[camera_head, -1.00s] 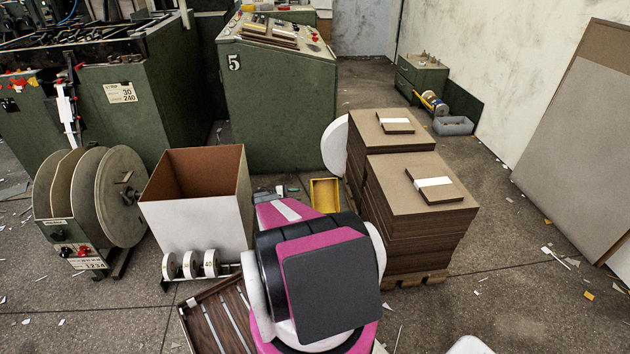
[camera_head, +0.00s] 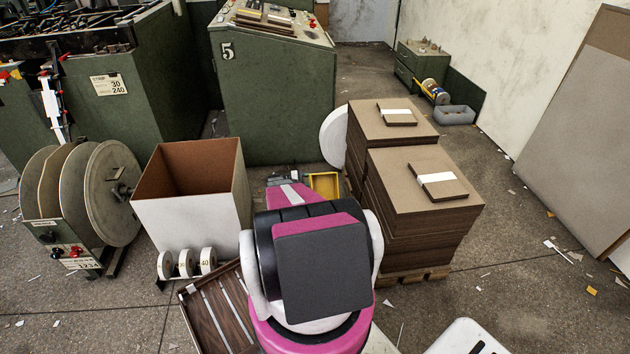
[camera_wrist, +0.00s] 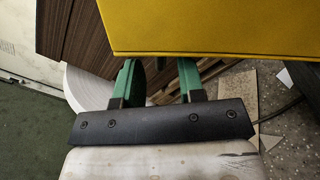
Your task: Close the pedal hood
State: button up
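A small yellow box-like thing (camera_head: 324,184), which I take to be the pedal hood, is on the floor between the white-sided bin and the board stacks. Its near part is hidden behind my magenta and black arm. In the wrist view a yellow panel (camera_wrist: 215,28) fills the top, with its straight lower edge across the picture. My gripper (camera_wrist: 158,66) has two green fingers spread apart with nothing held between them. The fingertips are at the panel's lower edge; I cannot tell whether they touch it. The gripper is hidden in the head view. The pedal itself is not clearly visible.
Stacks of brown board (camera_head: 425,190) on a pallet stand right of my arm. A white-sided bin (camera_head: 190,220) and a disc reel stand (camera_head: 110,195) are at left. A green control console (camera_head: 275,95) stands behind. Floor at right is mostly clear, with paper scraps.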

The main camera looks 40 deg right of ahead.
jog(key=shift+x, duration=1.2)
grip_shut()
jog(key=shift+d+r, duration=0.1)
jog(key=shift+r, duration=0.05)
